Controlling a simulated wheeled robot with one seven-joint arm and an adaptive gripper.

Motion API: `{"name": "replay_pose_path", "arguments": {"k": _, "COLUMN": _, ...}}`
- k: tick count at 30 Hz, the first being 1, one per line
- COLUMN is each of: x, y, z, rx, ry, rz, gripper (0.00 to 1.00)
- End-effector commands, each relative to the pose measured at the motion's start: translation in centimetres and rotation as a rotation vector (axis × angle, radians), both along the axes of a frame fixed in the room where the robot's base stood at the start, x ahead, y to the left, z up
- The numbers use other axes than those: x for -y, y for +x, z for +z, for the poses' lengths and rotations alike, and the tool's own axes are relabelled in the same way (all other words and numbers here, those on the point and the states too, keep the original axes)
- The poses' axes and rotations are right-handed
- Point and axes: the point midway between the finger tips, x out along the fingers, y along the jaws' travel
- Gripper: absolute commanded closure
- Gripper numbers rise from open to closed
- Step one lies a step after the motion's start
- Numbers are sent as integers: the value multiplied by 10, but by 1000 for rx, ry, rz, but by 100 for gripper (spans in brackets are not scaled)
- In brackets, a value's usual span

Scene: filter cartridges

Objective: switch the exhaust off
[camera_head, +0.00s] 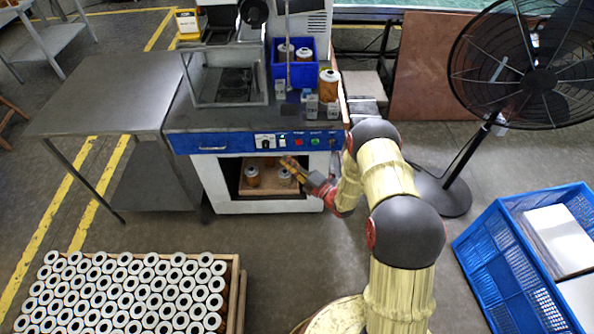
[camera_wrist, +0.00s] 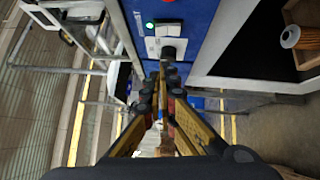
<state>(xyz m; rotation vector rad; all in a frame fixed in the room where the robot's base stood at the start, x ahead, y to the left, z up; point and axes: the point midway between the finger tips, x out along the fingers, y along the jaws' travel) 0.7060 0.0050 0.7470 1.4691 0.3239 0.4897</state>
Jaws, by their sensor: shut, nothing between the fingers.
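The machine's blue control panel (camera_head: 228,141) runs along its front edge. In the wrist view it shows a dark knob (camera_wrist: 169,52) on a white plate, a white rocker switch (camera_wrist: 168,31) beside it, and a lit green lamp (camera_wrist: 149,25) by the switch. The knob (camera_head: 265,142) and switch (camera_head: 282,142) also show in the head view. No label naming the exhaust is readable. My gripper (camera_head: 287,163) is shut and empty, just below the panel in the head view. In the wrist view its fingertips (camera_wrist: 167,70) are close to the knob; contact cannot be told.
Below is an open bay with filter cartridges on a wooden tray (camera_head: 262,190). A steel table (camera_head: 100,100) stands left, a fan (camera_head: 530,85) right. A cartridge crate (camera_head: 236,285) lies in front.

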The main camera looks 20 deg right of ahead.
Motion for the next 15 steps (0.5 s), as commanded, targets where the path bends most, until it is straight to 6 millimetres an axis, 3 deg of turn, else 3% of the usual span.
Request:
{"name": "replay_pose_path", "arguments": {"k": 3, "x": -12, "y": 20, "z": 1, "rx": 4, "ry": 0, "rz": 2, "gripper": 100}}
{"name": "replay_pose_path", "arguments": {"k": 7, "x": -3, "y": 39, "z": 3, "rx": 4, "ry": -1, "rz": -1, "gripper": 100}}
{"name": "replay_pose_path", "arguments": {"k": 15, "x": 1, "y": 55, "z": 6, "rx": 1, "ry": -1, "rz": -1, "gripper": 100}}
